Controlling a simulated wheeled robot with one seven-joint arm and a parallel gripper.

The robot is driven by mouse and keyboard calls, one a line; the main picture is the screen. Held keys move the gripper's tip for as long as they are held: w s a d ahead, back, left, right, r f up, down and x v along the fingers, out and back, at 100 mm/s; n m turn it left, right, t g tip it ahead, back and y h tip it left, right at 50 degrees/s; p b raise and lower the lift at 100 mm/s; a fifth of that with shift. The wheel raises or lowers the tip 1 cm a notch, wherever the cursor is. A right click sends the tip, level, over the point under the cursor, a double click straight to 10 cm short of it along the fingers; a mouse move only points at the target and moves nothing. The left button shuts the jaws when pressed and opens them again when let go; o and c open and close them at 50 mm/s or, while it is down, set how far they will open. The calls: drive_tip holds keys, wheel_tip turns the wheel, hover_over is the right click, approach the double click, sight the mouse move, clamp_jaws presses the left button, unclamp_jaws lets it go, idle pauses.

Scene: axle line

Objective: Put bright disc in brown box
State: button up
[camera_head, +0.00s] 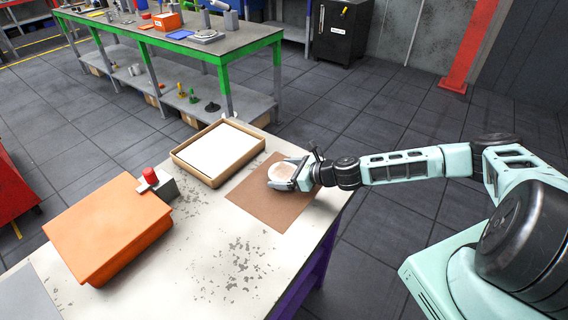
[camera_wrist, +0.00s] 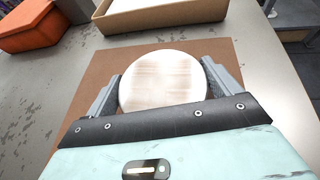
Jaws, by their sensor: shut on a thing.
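The bright disc (camera_head: 282,172) is round and pale, over the brown mat at the right part of the table. In the wrist view the disc (camera_wrist: 162,80) sits between the two grey fingers. My gripper (camera_head: 285,176) is shut on the disc, with one finger on each side of it. I cannot tell whether the disc touches the mat. The brown box (camera_head: 181,171) is a shallow open tray with a white bottom, just left of and behind the mat. Its near wall shows at the top of the wrist view (camera_wrist: 165,17).
The brown mat (camera_head: 248,196) lies under my gripper. An orange box (camera_head: 106,232) stands at the table's left, beside a grey block with a red button (camera_head: 150,175). The worn white tabletop (camera_head: 215,240) is clear in front. A green-edged bench (camera_head: 250,45) stands behind.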

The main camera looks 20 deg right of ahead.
drive_tip(key=shift+f, duration=0.25)
drive_tip(key=shift+f, duration=0.15)
drive_tip(key=o, duration=1.6)
